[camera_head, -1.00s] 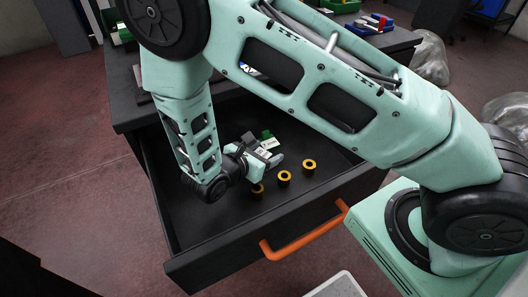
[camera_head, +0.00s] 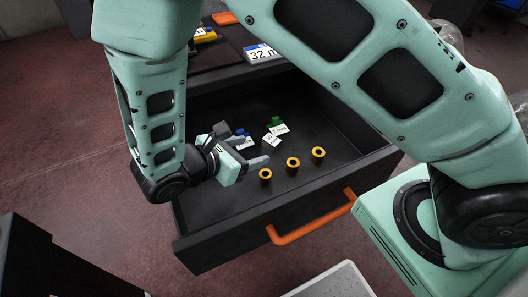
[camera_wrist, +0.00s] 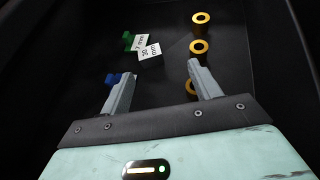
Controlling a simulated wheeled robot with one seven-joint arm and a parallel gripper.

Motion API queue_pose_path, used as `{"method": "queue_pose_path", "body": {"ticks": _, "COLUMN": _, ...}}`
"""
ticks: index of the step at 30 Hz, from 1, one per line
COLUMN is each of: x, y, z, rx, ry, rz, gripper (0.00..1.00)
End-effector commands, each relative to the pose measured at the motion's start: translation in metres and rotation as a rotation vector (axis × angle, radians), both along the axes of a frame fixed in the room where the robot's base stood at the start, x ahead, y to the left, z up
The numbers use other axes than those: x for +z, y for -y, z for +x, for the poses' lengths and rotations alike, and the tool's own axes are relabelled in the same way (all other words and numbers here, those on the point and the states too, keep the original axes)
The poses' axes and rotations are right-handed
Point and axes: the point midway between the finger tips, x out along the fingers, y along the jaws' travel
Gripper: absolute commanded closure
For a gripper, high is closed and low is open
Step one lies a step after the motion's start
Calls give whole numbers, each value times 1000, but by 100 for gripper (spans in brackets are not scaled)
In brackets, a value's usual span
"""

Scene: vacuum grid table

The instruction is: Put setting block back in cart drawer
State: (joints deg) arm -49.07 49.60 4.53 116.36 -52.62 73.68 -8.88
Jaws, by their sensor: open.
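The cart drawer (camera_head: 330,184) is pulled open. Inside lie small labelled blocks: a green one (camera_head: 276,122), a dark one with a white label (camera_head: 271,139), and a blue one (camera_head: 241,132). In the wrist view the dark one's label (camera_wrist: 149,51) reads 30 mm; the green block (camera_wrist: 128,40) is beside it, and the blue one (camera_wrist: 113,78) is partly hidden by the left finger. My gripper (camera_head: 251,152) is low inside the drawer, open and empty; the wrist view shows its spread fingers (camera_wrist: 161,73) with bare drawer floor between them. The 30 mm block lies beyond the fingertips, apart from them.
The orange handle (camera_head: 312,217) is on the drawer front. A block labelled 32 m (camera_head: 262,53) is on the cart top.

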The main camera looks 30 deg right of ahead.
Motion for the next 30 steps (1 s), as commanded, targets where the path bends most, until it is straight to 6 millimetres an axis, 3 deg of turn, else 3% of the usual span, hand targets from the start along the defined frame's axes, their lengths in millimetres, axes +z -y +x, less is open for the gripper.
{"method": "queue_pose_path", "body": {"ticks": 7, "x": 54, "y": 10, "z": -62, "rx": -394, "ry": 16, "rz": 414, "gripper": 37}}
{"method": "queue_pose_path", "body": {"ticks": 15, "x": 103, "y": 0, "z": -120, "rx": -776, "ry": 123, "rz": 823, "gripper": 37}}
{"method": "queue_pose_path", "body": {"ticks": 22, "x": 129, "y": -7, "z": -144, "rx": -1015, "ry": 254, "rz": 1085, "gripper": 37}}
{"method": "queue_pose_path", "body": {"ticks": 30, "x": 135, "y": -10, "z": -149, "rx": -1084, "ry": 298, "rz": 1158, "gripper": 37}}
